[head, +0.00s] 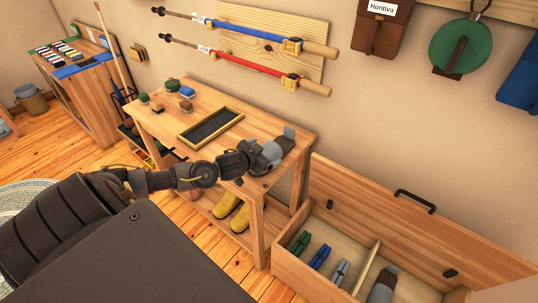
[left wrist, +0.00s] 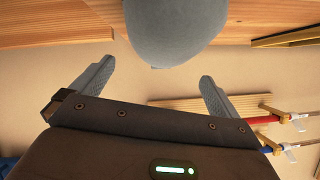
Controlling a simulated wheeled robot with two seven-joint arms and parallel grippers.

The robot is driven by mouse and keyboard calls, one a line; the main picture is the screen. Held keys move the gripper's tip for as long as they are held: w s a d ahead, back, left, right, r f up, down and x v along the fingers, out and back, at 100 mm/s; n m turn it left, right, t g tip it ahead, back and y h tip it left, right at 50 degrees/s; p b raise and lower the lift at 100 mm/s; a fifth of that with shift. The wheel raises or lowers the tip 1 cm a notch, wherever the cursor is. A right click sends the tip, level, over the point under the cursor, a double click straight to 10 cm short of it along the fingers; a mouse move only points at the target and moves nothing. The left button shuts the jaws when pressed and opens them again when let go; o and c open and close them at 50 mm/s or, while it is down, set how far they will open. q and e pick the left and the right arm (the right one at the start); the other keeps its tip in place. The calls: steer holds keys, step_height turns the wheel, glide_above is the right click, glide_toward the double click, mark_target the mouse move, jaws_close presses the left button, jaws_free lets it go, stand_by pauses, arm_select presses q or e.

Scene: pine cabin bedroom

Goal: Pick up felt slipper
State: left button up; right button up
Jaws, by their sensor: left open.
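A grey felt slipper (left wrist: 177,30) shows in the left wrist view as a smooth rounded shape, cut off by the top edge, at the wooden table. My left gripper (left wrist: 157,72) is open, its two grey fingers apart, with the slipper's near end just beyond and between the tips; I see no grip on it. In the head view my left gripper (head: 262,156) is over the right end of the table (head: 216,92), and its grey parts blend with the slipper there. Another grey slipper (head: 381,291) lies in the open chest. My right gripper is not in view.
A dark tray (head: 211,125) and small brushes are on the table; yellow boots (head: 240,218) are below. Ski poles (head: 245,68) hang on the wall behind.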

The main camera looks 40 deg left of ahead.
mark_target(268, 151)
arm_select(q)
steer(key=shift+f+p+x, duration=0.15)
steer(key=shift+p+x, duration=0.1)
steer(key=shift+x, duration=1.05)
steer(key=shift+f+p+x, duration=0.15)
steer(key=shift+p+x, duration=0.1)
steer(key=shift+x, duration=1.05)
steer(key=shift+s+a, duration=0.2)
steer(key=shift+c, duration=0.4)
steer(key=c, duration=1)
